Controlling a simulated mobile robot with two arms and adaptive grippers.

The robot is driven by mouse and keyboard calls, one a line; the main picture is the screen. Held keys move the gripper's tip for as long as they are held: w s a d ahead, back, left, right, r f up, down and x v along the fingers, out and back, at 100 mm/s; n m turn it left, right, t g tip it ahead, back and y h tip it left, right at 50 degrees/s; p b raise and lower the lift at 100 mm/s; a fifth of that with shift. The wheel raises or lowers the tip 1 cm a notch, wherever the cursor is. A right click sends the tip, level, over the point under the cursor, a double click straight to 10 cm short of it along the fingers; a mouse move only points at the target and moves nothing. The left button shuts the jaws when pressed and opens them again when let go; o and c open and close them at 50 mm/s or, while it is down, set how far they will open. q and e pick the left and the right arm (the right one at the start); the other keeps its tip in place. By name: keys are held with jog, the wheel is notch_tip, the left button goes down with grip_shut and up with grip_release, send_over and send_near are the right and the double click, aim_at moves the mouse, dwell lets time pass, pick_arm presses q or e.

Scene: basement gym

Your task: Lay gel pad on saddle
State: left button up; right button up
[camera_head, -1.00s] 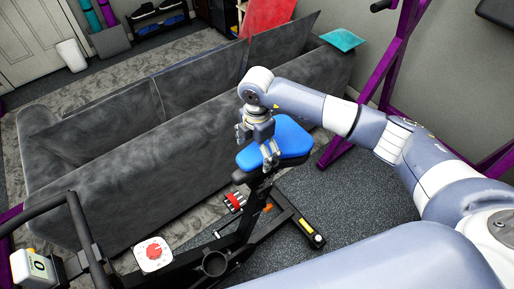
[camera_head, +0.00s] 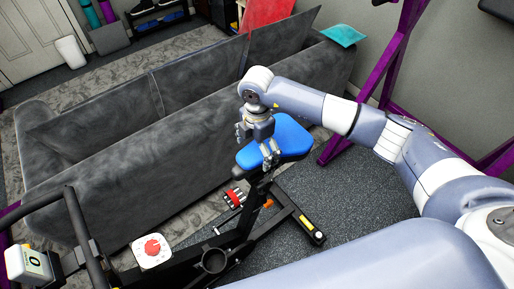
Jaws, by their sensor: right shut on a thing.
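The blue gel pad (camera_head: 289,137) lies over the bike saddle at the picture's middle, its wide end to the right. The dark saddle (camera_head: 238,173) shows only as a small edge below the pad's near left end; the rest is hidden. My right gripper (camera_head: 257,150) is over the pad's left part, fingers pointing down, and shut on the pad. I cannot tell whether the pad's whole underside touches the saddle. My left gripper is not in view.
The grey sofa (camera_head: 130,150) stands close behind the bike. The bike's frame and handlebar (camera_head: 85,235) fill the lower left, with a white box with a red dial (camera_head: 153,252) and a counter (camera_head: 28,265). A purple rack (camera_head: 385,75) stands at right.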

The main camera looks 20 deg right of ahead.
jog(key=o, duration=0.9)
notch_tip(320, 180, up, 12)
jog(key=shift+f, duration=0.1)
